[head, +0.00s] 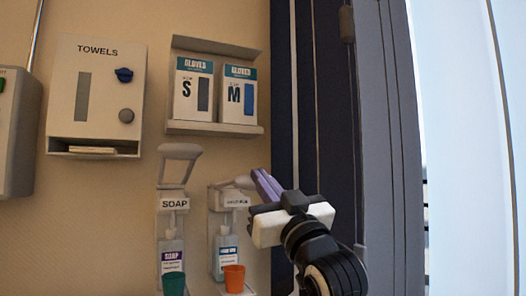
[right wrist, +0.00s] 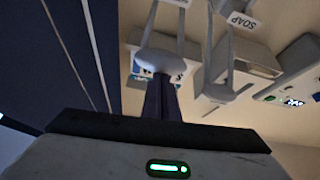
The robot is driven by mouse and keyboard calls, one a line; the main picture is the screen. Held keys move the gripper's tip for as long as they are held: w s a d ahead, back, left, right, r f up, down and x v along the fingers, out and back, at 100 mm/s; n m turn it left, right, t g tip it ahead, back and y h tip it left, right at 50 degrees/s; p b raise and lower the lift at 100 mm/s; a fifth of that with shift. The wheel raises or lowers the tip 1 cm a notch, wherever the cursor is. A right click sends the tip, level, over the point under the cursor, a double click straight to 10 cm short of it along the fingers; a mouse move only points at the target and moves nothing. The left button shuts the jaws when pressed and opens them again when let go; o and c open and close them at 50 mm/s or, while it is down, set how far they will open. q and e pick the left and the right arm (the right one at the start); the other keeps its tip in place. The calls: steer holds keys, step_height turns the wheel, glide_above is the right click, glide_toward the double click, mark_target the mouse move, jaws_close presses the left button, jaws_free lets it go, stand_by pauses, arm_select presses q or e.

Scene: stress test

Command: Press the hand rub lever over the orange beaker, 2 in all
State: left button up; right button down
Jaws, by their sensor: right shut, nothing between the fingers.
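The hand rub dispenser (head: 229,197) is on the wall, with a bottle (head: 227,255) in it and the orange beaker (head: 234,278) at its foot, under the bottle. Its pale lever (head: 243,182) is partly hidden behind my right gripper's fingers. My right gripper (head: 262,182) is shut and empty, its purple fingers pointing at the lever's end. In the right wrist view the fingertips (right wrist: 161,80) overlap the white lever pad (right wrist: 160,62); I cannot tell if they touch. My left gripper is not in view.
A soap dispenser (head: 174,204) with a raised lever (head: 180,151) and a green beaker (head: 173,284) stands close left. A glove-box shelf (head: 215,129) is above. A towel dispenser (head: 96,95) hangs upper left. A dark panel (head: 335,100) is on the right.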

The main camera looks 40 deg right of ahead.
step_height(320, 180, up, 4)
steer(key=p, duration=0.5)
arm_select(q)
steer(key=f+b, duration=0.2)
steer(key=b, duration=0.3)
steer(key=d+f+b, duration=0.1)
steer(key=b, duration=0.4)
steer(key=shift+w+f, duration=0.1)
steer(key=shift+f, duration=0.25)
arm_select(e)
steer(key=v, duration=1.1)
steer(key=shift+w+f, duration=0.25)
steer(key=shift+f, duration=0.05)
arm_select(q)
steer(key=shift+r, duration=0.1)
arm_select(e)
steer(key=shift+a, duration=0.15)
